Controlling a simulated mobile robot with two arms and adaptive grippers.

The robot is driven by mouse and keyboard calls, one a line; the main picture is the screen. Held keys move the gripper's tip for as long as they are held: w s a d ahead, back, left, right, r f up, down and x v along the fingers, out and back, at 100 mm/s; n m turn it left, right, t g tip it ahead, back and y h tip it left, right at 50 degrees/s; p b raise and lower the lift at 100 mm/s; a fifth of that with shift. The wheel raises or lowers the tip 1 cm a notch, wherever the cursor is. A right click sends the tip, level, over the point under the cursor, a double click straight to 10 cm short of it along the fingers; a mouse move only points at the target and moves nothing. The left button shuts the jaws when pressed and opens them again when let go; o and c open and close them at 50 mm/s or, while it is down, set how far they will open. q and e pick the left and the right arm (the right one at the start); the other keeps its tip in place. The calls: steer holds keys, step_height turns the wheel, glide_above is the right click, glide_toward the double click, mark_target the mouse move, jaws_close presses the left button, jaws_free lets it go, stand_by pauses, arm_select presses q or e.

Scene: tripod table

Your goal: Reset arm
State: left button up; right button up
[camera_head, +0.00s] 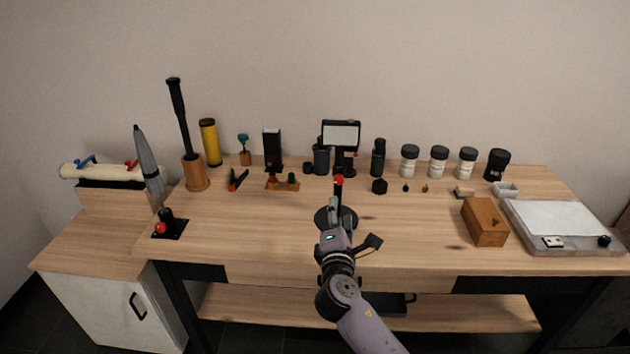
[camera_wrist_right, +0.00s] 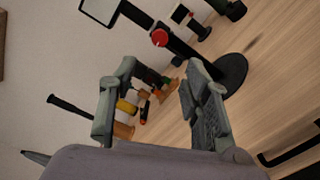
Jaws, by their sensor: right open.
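My right arm comes in from the bottom of the head view. Its gripper (camera_head: 335,212) is over the middle of the table, in front of a tripod-like stand with a screen (camera_head: 341,136) and a red knob (camera_head: 338,180). In the right wrist view my right gripper (camera_wrist_right: 160,95) is open, with nothing between its fingers. The red knob (camera_wrist_right: 160,37) and the stand's dark round base (camera_wrist_right: 233,74) show beyond the fingers, apart from them. My left gripper is in neither view.
The wooden table (camera_head: 400,230) holds a wooden box (camera_head: 485,222) and a grey board (camera_head: 566,226) at right. Several jars (camera_head: 438,162) line the back. A joystick (camera_head: 167,226) stands at left, near a tall black-handled tool (camera_head: 180,115). The front left surface is clear.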

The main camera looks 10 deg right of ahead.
steer(key=s+d+f+m+g+y, duration=0.1)
steer(key=s+d+f+m+g, duration=0.25)
steer(key=s+f+m, duration=0.5)
steer(key=s+d+f+m+g, duration=0.25)
steer(key=s+f+g, duration=0.3)
steer(key=s, duration=0.55)
steer(key=s+a+f+m+g+y, duration=0.2)
steer(key=s+m, duration=0.1)
steer(key=s, duration=0.6)
steer(key=s+a+f+m+g+y, duration=0.1)
steer(key=s+a+m+g+y, duration=0.15)
steer(key=s, duration=0.75)
step_height(320, 180, down, 28)
steer(key=s+g, duration=0.2)
steer(key=s, duration=0.1)
steer(key=s+d+f, duration=0.3)
steer(key=s+f, duration=1.1)
steer(key=s, duration=0.1)
steer(key=shift+s+d+f+g, duration=0.2)
steer(key=shift+f+g, duration=0.1)
steer(key=shift+g, duration=0.15)
